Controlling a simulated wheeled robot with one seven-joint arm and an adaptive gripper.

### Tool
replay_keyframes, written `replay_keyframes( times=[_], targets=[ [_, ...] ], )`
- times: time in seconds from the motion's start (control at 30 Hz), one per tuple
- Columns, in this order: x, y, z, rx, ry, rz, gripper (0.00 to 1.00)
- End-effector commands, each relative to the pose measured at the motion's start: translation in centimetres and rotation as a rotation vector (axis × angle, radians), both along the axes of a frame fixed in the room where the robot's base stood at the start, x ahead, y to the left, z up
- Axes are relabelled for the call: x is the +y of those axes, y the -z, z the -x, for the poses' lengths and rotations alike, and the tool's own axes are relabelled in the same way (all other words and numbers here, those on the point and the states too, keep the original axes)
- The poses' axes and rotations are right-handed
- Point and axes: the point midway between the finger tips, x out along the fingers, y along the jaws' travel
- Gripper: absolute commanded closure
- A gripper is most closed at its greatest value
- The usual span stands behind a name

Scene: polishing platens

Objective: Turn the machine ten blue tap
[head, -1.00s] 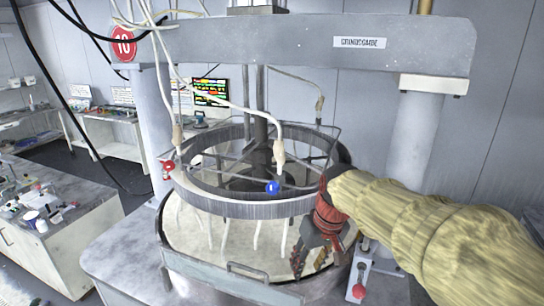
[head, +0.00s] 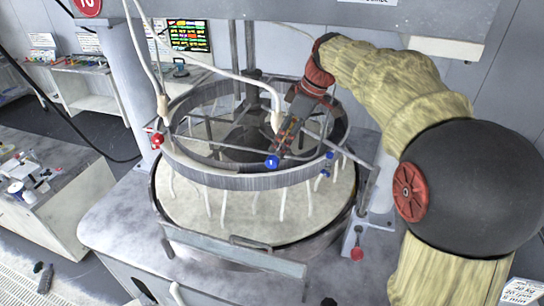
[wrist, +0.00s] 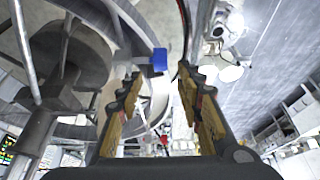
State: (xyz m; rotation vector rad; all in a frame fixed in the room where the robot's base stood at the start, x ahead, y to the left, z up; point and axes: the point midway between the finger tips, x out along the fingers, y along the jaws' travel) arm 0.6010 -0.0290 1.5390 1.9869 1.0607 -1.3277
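A red sign reading 10 (head: 88,5) is partly cut off above the machine. My gripper (head: 281,146) reaches down over the ring's right side, with its fingers just above and behind the blue tap. In the wrist view my gripper (wrist: 159,76) is open, with nothing held. The blue tap (wrist: 158,58) shows there as a blue block beyond the fingertips, between the fingers and nearer the left one. Contact is not visible.
More blue knobs (head: 328,156) sit on the ring's right side. White hoses (head: 203,68) hang near the ring. A bench (head: 40,205) stands left.

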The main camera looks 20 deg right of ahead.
Motion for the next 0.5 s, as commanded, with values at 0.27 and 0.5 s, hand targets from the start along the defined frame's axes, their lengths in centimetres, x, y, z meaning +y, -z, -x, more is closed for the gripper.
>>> replay_keyframes(
  times=[0.27, 0.5],
  targets=[
    [1.1, 3.1, -0.7, 0.002, -0.005, 0.000, 0.64],
    [2.2, 6.1, -1.4, 0.001, -0.004, 0.001, 0.64]
  ],
)
